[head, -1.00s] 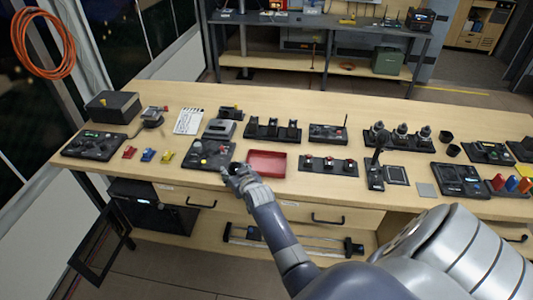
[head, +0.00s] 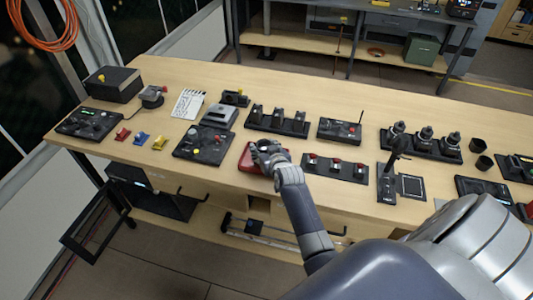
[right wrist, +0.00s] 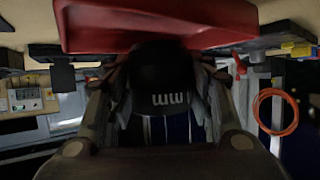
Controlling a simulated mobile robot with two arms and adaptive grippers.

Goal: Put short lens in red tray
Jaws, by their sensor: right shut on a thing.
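The red tray (head: 245,163) lies on the near middle of the bench, and much of it is hidden behind my right gripper (head: 264,150). My right gripper is over the tray and shut on a dark cylindrical thing, most likely the short lens (right wrist: 160,75). In the right wrist view the lens is between the fingers and carries white markings. The red tray (right wrist: 155,28) crosses the top of that view, close to the lens. I cannot tell whether they touch. My left gripper is not in view.
A black rack with three lens-like pieces (head: 422,146) and two dark cups (head: 478,145) stand farther right.

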